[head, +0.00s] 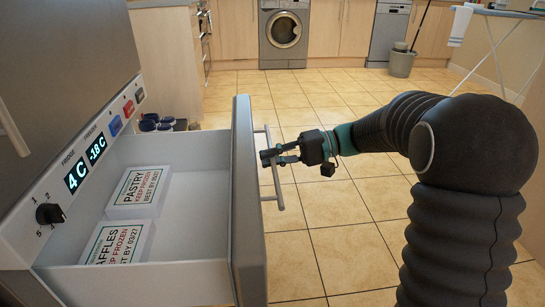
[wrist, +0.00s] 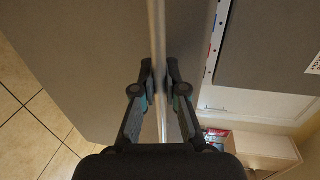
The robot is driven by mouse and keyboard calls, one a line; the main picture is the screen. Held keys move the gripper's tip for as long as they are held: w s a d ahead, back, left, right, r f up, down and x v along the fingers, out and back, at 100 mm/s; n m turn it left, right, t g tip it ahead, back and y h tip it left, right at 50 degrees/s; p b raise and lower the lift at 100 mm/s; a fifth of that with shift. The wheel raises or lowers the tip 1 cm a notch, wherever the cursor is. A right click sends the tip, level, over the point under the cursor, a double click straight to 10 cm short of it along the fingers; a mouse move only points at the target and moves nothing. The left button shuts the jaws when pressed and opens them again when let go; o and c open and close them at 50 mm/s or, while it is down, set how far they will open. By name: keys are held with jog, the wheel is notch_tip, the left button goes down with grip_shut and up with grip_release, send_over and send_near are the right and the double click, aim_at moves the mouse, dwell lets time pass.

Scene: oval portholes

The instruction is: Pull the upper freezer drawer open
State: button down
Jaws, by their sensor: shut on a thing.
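The upper freezer drawer (head: 244,200) stands pulled well out to the right of the fridge-freezer body in the head view. Its grey front carries a metal bar handle (head: 275,180). My gripper (head: 271,157) is shut on this handle. In the wrist view the handle bar (wrist: 157,40) runs between the two fingers of my gripper (wrist: 160,78). Inside the drawer lie a pastry box (head: 138,190) and a waffles box (head: 118,243), both white with printed labels. The fingers hide a short part of the handle.
A control panel (head: 80,172) with displays and a knob sits above the drawer. Tiled floor (head: 310,225) is open to the right of the drawer front. A washing machine (head: 284,33), a bucket (head: 402,63) and an ironing board (head: 500,12) stand farther back.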

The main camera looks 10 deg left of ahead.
jog(key=c, duration=1.2)
grip_release()
jog(key=shift+d, duration=0.1)
jog(key=v, duration=1.2)
jog(key=shift+w+f, duration=0.1)
